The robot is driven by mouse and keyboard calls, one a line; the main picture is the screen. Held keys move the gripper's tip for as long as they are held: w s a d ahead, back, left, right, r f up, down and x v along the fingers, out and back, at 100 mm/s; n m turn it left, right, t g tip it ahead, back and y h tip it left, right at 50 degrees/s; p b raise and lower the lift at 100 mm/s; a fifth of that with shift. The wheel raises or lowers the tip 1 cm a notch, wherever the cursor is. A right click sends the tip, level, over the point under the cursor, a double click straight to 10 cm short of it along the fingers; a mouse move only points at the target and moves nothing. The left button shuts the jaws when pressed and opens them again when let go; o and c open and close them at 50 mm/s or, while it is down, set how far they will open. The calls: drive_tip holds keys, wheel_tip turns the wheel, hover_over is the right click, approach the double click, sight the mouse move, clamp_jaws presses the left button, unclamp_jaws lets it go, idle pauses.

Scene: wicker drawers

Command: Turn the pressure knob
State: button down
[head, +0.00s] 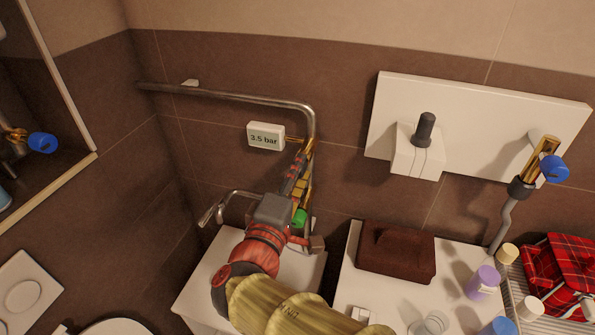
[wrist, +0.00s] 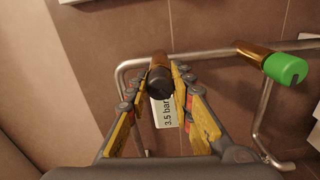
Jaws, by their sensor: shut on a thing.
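A dark, round knob (wrist: 160,80) on a brass stem sits between the fingertips of my gripper (wrist: 161,73) in the wrist view. My gripper is shut on this knob, with one finger on each side. In the head view my gripper (head: 302,155) reaches up to the brass fitting on the wall pipe, and its fingers hide the knob. A white display (head: 265,136) beside the fitting reads 3.5 bar. It also shows, turned sideways, behind the knob in the wrist view (wrist: 167,112).
A green knob (head: 299,217) on a brass fitting is close to my gripper. A metal pipe (head: 220,95) runs along the tiled wall. A brown box (head: 396,252) stands on the white cabinet to the right. A blue knob (head: 554,168) is at the far right.

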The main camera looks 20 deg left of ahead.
drive_tip(key=c, duration=1.5)
unclamp_jaws()
drive_tip(key=shift+c, duration=0.2)
drive_tip(key=shift+s, duration=0.1)
drive_tip(key=s+d, duration=0.1)
drive_tip(key=s, duration=1)
drive_tip(key=shift+s+d, duration=0.2)
drive_tip(key=shift+s, duration=0.2)
